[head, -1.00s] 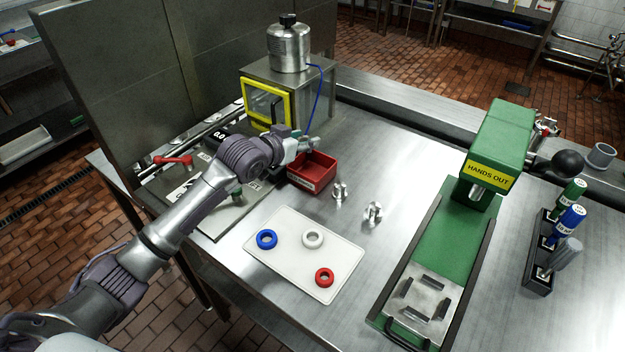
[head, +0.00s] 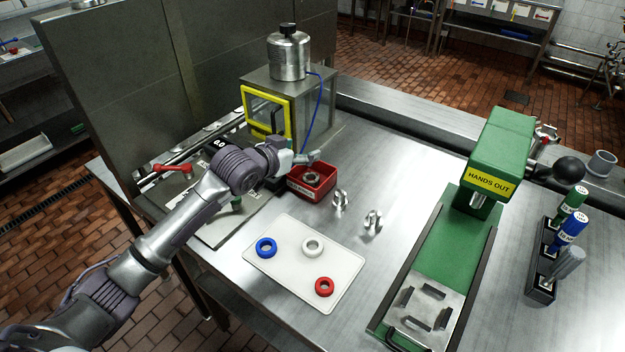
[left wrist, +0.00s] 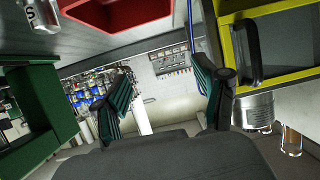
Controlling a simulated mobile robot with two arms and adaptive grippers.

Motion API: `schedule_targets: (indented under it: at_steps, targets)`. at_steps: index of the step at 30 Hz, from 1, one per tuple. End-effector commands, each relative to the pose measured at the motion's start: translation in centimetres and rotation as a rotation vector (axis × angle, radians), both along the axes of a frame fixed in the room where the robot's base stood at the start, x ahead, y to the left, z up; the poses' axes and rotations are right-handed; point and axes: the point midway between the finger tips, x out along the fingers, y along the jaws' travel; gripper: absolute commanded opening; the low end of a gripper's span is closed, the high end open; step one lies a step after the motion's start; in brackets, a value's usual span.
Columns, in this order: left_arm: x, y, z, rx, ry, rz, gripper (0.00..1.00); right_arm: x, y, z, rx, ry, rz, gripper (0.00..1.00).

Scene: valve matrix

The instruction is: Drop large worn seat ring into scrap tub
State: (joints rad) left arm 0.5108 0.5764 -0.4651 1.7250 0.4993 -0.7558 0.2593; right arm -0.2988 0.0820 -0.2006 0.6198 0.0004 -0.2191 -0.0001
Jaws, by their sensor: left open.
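The red scrap tub (head: 325,194) stands on the steel bench near the yellow-framed cabinet. A grey worn seat ring (head: 311,179) shows inside the tub, at its open top; I cannot tell its size. My left gripper (head: 306,158) is just above and behind the tub, apart from the ring. In the left wrist view its two fingers (left wrist: 160,70) are spread with nothing between them, and part of the tub (left wrist: 120,14) shows at the top edge. My right gripper is not in view.
A white tray (head: 287,272) holds blue, white and red rings. Two shiny metal parts (head: 341,199) (head: 373,221) stand right of the tub. A green press (head: 490,180) is at right, beside several handled tools (head: 568,232). The yellow-framed cabinet (head: 267,112) stands behind the tub.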

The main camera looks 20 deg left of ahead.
Motion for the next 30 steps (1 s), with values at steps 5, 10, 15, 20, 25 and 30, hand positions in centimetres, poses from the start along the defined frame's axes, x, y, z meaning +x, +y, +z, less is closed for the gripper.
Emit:
schedule_targets:
  at_steps: [5, 10, 15, 20, 25, 30]
  targets:
    - [-3.4, 1.1, 1.4, 0.003, -0.002, -0.002, 0.72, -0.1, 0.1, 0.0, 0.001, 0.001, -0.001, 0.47]
    - [-6.5, 2.1, 2.7, 0.003, 0.0, -0.002, 0.72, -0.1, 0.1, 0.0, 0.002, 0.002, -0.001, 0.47]
    - [-8.4, 2.8, 3.7, 0.002, -0.002, -0.001, 0.72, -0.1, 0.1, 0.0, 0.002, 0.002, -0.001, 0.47]
    - [-9.2, 2.9, 4.0, 0.001, -0.001, -0.002, 0.72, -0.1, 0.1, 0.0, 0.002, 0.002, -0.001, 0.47]
    - [-9.2, 2.9, 4.1, 0.0, -0.001, -0.001, 0.72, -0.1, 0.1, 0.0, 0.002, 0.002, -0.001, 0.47]
    - [-9.2, 2.9, 4.1, 0.0, -0.001, -0.001, 0.72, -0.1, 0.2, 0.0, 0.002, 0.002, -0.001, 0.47]
